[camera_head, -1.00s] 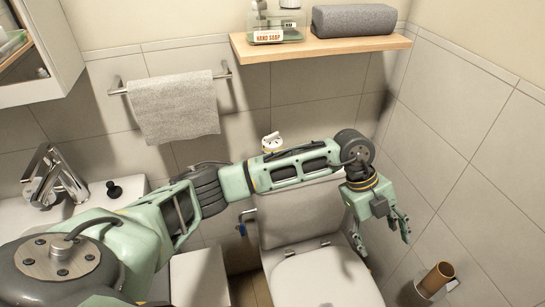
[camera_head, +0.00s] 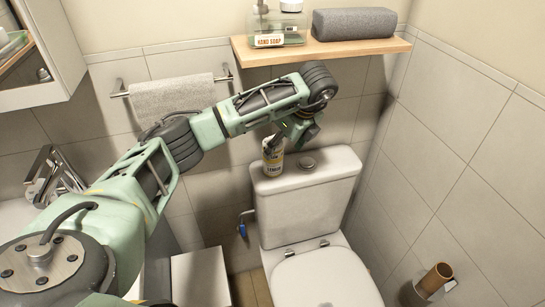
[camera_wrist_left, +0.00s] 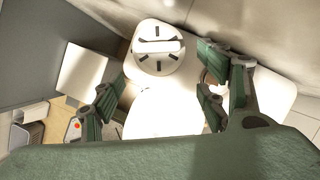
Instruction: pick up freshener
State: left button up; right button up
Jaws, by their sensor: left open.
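The freshener, a white and yellow can (camera_head: 272,160), stands upright on the left end of the toilet tank lid. In the left wrist view its round slotted white top (camera_wrist_left: 158,48) shows at the upper middle, beyond the fingers. My left gripper (camera_head: 293,138) is at the can's upper right, close to its top. In the left wrist view the left gripper's fingers (camera_wrist_left: 155,105) are spread wide with nothing held between them. I cannot tell whether a finger touches the can. My right gripper is not in view.
The toilet tank (camera_head: 310,200) has a round flush button (camera_head: 307,163) right of the can. A wooden shelf (camera_head: 330,49) with a soap bottle (camera_head: 277,28) and a grey rolled towel (camera_head: 354,23) overhangs above. A tap (camera_head: 48,178) is at left, a cardboard tube (camera_head: 436,279) at lower right.

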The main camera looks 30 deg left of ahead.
aim_at(273, 158)
pick_arm(q)
jog(key=shift+w+a, duration=0.15)
jog(key=shift+a, duration=0.3)
jog(key=x, duration=0.2)
jog(key=p+x, duration=0.1)
jog(key=x, duration=0.1)
jog(key=shift+w+a+f, duration=0.1)
jog(key=shift+a+f, duration=0.05)
jog(key=shift+a, duration=0.4)
jog(key=shift+a+f, duration=0.1)
jog(key=shift+f, duration=0.25)
jog(key=c, duration=1.3)
